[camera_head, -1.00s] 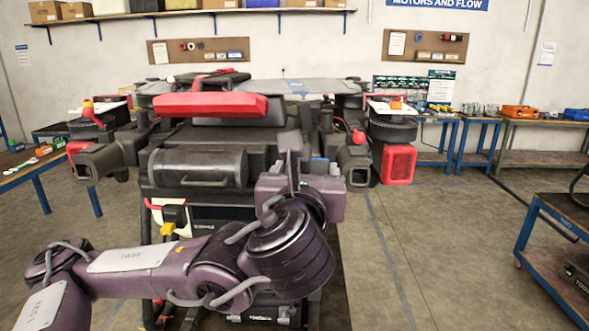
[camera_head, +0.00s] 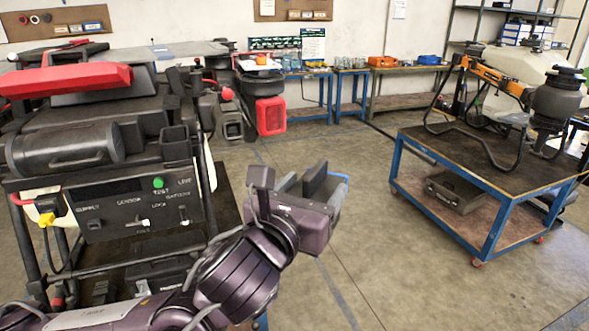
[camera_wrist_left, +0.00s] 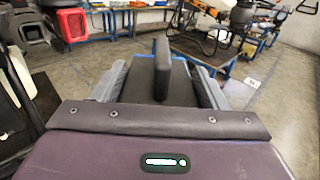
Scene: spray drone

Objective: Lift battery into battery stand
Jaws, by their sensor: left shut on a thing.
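My left gripper (camera_head: 316,184) reaches in from the bottom and points away over open floor, right of the drone rig. Its jaws are shut on a dark block, which I take to be the battery (camera_wrist_left: 165,90). In the left wrist view the block lies between the two grey fingers, with an upright plate standing up from it. The block is clear of the floor and apart from the rig. A black control panel with a green light (camera_head: 135,205) is on the rig at left. I cannot tell which part is the battery stand. My right gripper does not show.
Workbenches (camera_head: 398,104) line the back wall. The floor between rig and trolley is clear.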

